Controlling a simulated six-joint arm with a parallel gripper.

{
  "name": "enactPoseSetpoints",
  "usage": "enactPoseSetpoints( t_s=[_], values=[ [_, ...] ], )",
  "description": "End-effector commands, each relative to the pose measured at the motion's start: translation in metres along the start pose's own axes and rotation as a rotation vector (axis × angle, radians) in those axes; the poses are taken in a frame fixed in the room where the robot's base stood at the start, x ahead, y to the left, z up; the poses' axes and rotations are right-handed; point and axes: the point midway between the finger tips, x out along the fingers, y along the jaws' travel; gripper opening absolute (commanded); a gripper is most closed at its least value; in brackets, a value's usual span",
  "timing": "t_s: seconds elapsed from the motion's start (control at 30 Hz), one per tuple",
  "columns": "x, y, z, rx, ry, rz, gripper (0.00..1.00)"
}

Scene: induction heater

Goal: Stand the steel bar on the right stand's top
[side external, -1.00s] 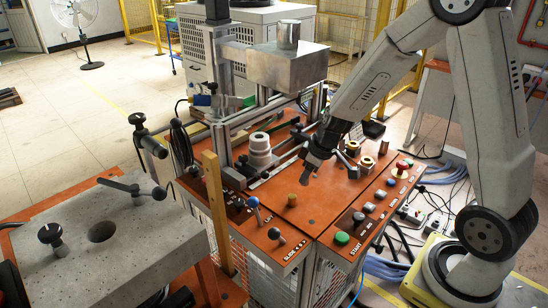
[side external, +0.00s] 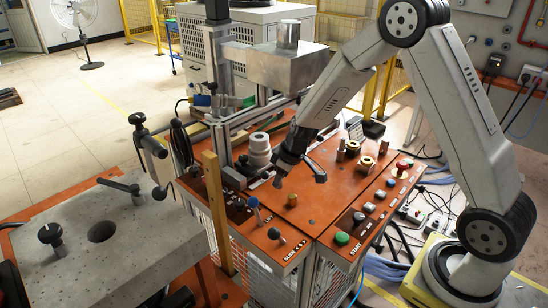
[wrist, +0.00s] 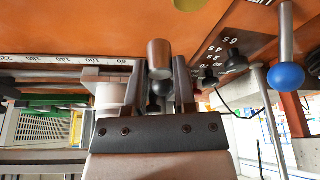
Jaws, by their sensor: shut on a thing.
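My gripper (side external: 299,175) points down over the orange panel, left of the small brass pieces. In the wrist view its two fingers (wrist: 159,70) are shut on a short brownish-grey metal cylinder, the steel bar (wrist: 159,54), whose end sticks out past the fingertips. The bar cannot be made out in the side view. Two brass stands sit on the panel to the right of my gripper: one farther back (side external: 353,149) and one nearer and to the right (side external: 367,165). I cannot tell for certain which is the right stand.
A white stepped cylinder (side external: 259,150) stands left of my gripper, near the metal frame. Small metal cylinders (side external: 341,149) (side external: 383,148) stand around the brass stands. A blue-knobbed lever (side external: 253,204) and several buttons (side external: 342,238) line the panel's front. A metal block (side external: 288,66) overhangs behind.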

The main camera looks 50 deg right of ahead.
Motion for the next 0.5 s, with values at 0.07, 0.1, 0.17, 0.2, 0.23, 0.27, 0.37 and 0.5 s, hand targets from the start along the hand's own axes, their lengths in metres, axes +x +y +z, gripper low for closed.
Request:
enactPoseSetpoints(
  t_s=[0.07,0.1,0.17,0.2,0.23,0.27,0.37,0.5],
  values=[
    [0.007,-0.001,-0.005,-0.002,-0.001,-0.001,0.0],
    [0.01,-0.001,-0.008,-0.004,0.0,0.0,0.0],
    [0.015,-0.001,-0.01,-0.002,-0.002,-0.001,0.0],
    [0.018,-0.001,-0.012,-0.002,-0.001,0.0,0.0],
    [0.021,-0.001,-0.013,-0.002,-0.001,0.0,0.0],
    [0.023,-0.001,-0.014,-0.002,-0.002,0.0,0.0],
    [0.027,0.0,-0.016,-0.002,0.0,0.001,0.0],
    [0.027,0.0,-0.017,-0.001,0.0,0.001,0.0]
  ],
)
